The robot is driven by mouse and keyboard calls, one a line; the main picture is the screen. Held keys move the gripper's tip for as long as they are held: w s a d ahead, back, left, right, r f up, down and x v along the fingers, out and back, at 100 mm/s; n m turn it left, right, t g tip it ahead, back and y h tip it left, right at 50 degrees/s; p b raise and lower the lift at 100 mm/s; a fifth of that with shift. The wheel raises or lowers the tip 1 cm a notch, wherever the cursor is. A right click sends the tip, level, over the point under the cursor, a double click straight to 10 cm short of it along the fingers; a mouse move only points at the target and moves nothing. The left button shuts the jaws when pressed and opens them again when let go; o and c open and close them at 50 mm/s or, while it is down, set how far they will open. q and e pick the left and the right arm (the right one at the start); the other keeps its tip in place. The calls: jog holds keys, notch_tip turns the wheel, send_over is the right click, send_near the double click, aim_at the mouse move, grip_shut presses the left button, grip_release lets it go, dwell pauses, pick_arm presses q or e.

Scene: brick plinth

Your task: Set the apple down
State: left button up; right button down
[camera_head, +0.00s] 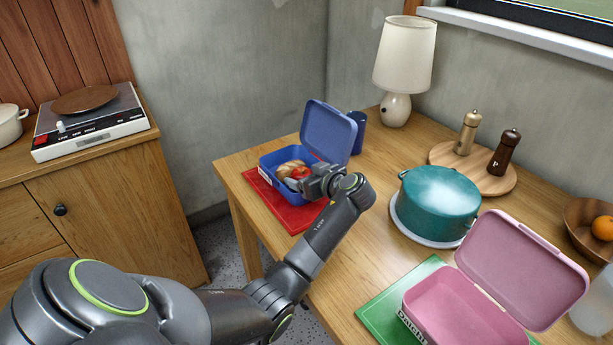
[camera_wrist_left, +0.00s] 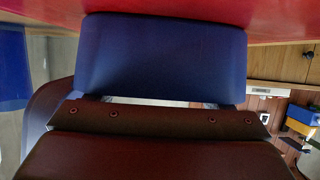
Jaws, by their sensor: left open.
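The red apple (camera_head: 299,173) is in the open blue lunchbox (camera_head: 268,178) at the middle of the head view, beside a tan bread-like item (camera_head: 287,168). My left gripper (camera_head: 298,184) is open at the box's near right side, right by the apple. Its wrist partly covers the box and apple. I cannot tell if the fingers touch the apple. My right gripper is not in view.
The blue box stands on a red mat (camera_head: 295,218), its lid (camera_head: 328,131) raised. A blue cup (camera_head: 357,130) and a lamp (camera_head: 404,60) stand behind. A teal pot (camera_head: 437,203) and an open pink lunchbox (camera_head: 455,305) on a green mat (camera_head: 385,313) are to the right.

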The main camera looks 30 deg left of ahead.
pick_arm(q)
jog(key=shift+r, duration=0.1)
jog(key=v, duration=1)
jog(key=shift+s+d, duration=0.1)
jog(key=shift+d, duration=0.25)
jog(key=shift+s+d+r, duration=0.25)
jog(key=shift+d+r, duration=0.15)
jog(key=shift+d, duration=0.15)
